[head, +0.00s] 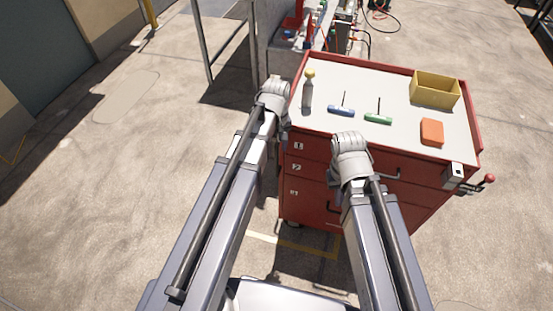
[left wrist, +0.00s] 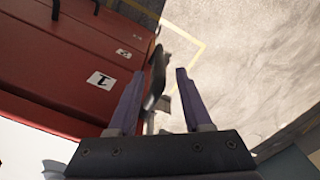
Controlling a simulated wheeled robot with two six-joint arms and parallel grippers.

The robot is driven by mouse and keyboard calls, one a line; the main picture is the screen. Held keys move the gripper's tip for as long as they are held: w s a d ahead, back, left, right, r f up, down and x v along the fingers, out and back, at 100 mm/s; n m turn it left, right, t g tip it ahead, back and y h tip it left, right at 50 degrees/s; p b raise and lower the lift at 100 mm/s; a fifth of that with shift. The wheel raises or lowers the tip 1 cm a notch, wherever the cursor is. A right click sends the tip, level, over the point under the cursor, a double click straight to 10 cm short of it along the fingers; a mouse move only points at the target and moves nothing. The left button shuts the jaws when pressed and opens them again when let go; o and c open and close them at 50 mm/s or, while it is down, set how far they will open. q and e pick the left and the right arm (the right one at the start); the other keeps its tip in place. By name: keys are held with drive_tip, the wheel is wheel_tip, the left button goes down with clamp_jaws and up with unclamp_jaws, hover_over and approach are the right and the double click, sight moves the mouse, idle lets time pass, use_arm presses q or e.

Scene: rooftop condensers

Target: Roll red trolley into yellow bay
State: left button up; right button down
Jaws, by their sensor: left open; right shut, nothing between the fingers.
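The red trolley (head: 310,185) stands in front of me with numbered drawers facing me; its drawer front (left wrist: 70,60) fills the left of the left wrist view. Yellow floor lines (head: 285,243) run by its near lower side; a yellow line corner (left wrist: 198,50) also shows in the left wrist view. My left gripper (head: 272,90) is at the trolley's left side. It is open, and its fingers (left wrist: 158,92) stand either side of a dark grey bar-like part (left wrist: 156,75); contact cannot be told. My right gripper (head: 350,142) is shut and empty at the trolley's near top edge.
A red-knobbed lever (head: 489,179) sticks out right. A cluttered bench (head: 285,45) stands behind. Floor at left is clear.

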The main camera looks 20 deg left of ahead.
sight(277, 156)
use_arm(q)
wheel_tip(277, 156, down, 5)
drive_tip(key=b, duration=0.4)
drive_tip(key=shift+c, duration=0.4)
clamp_jaws()
idle(0.9)
